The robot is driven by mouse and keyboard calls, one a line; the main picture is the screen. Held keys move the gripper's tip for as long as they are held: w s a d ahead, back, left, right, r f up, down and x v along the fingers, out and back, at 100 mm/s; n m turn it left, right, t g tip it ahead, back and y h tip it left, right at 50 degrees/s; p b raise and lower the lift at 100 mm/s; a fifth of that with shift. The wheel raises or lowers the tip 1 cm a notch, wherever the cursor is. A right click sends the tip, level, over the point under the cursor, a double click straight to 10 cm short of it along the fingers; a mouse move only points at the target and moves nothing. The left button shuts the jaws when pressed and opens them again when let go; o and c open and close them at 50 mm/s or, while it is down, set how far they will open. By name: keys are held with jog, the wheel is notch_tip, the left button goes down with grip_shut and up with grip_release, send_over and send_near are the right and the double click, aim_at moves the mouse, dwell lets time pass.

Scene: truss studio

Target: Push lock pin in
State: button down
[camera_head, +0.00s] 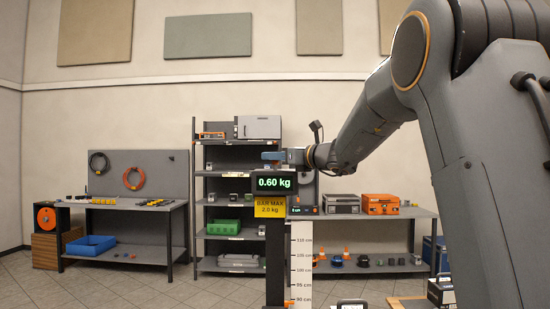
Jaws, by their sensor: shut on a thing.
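My gripper (292,157) is at the end of my arm near the middle of the view, just above a black display that reads 0.60 kg (275,183). It points left and is small in the picture. A small blue-grey part (272,156) shows at its tip, and the gripper is shut on it. I cannot tell what this part belongs to. I cannot make out the lock pin; it is hidden or too small to see.
Below the display are a yellow sign reading BAR MAX 2.0 kg (270,206), a dark post (275,260) and a white height scale (301,265). Shelving (197,215) stands behind, with a workbench (130,206) at left and a table (400,213) at right. The left floor is clear.

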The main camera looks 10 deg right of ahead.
jog(key=shift+f+b, duration=0.55)
jog(key=shift+f, duration=0.35)
jog(key=c, duration=1.3)
grip_release()
jog(key=b+v, duration=0.2)
jog(key=v, duration=0.5)
jog(key=shift+s+d, duration=0.25)
jog(key=shift+s, duration=0.05)
